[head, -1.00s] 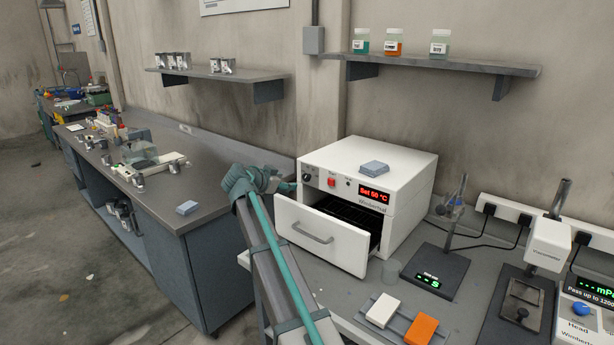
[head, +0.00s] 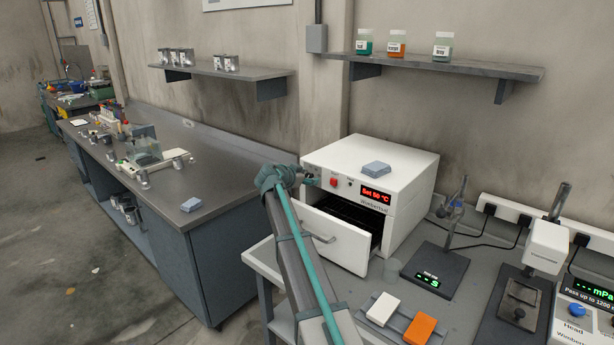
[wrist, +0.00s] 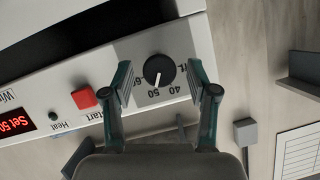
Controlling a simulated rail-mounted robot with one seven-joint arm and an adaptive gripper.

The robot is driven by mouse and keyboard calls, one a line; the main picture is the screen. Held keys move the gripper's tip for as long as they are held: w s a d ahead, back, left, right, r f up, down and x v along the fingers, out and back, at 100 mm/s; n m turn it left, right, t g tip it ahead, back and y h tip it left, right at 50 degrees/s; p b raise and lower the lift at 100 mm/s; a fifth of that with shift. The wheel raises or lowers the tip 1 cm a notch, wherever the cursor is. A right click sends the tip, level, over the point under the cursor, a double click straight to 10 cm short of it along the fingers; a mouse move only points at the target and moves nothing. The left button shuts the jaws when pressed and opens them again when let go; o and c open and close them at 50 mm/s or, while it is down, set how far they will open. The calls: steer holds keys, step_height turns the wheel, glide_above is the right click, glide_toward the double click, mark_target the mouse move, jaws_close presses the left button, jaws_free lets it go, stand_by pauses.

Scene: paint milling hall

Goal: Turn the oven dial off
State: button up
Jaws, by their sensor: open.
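The white oven (head: 408,165) stands on the grey bench with its drawer-like door (head: 330,238) pulled open. Its display (head: 376,196) reads "Set 50 °C". The black round dial (wrist: 159,69) shows in the wrist view, its white pointer at about 50 on the scale. In the head view my gripper hides the dial. My gripper (wrist: 160,80) is open, with one finger on each side of the dial and gaps showing between fingers and dial. It also shows in the head view (head: 308,181), at the left end of the oven's front panel.
A red start button (wrist: 84,97) sits beside the dial, close to one finger. A blue-grey block (head: 376,168) lies on top of the oven. A balance (head: 436,270) and a tray with white and orange blocks (head: 398,324) stand on the bench. The open door juts out below my gripper.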

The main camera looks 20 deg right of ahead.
jaws_close()
stand_by(0.3)
steer(key=n+g+h+b, duration=0.2)
steer(key=n, duration=0.3)
steer(key=n+g+h+b, duration=0.2)
steer(key=n, duration=0.3)
steer(key=w+n+g+h+b, duration=0.1)
steer(key=n+g+h+b, duration=0.1)
steer(key=n, duration=0.3)
steer(key=shift+a+f, duration=0.2)
steer(key=shift+f, duration=0.2)
stand_by(0.6)
steer(key=shift+n, duration=0.4)
